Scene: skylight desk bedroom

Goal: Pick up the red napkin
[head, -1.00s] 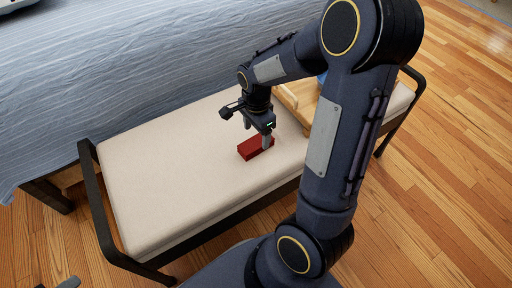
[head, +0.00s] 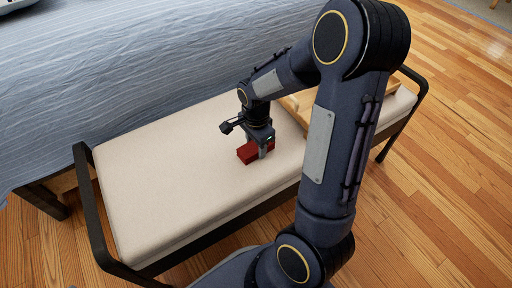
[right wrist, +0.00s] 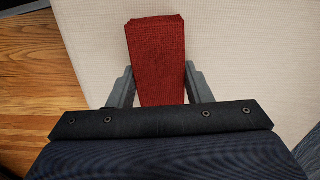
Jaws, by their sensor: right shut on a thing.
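The red napkin (head: 247,152) is a folded, block-like red cloth on the cream bench cushion (head: 170,185). It also shows in the right wrist view (right wrist: 157,60), running lengthwise between the fingers. My right gripper (head: 262,152) points down at the napkin, and its fingers are shut on the napkin's two sides. In the right wrist view the gripper (right wrist: 158,88) has one finger against each long side of the cloth. The napkin appears to rest on the cushion; I cannot tell any gap beneath it. My left gripper is not in view.
A wooden tray (head: 297,104) lies on the bench to the right of the napkin, partly hidden by my right arm. The bench has dark metal end frames (head: 92,205). A bed with a blue-grey cover (head: 120,80) stands behind. The cushion's left part is clear.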

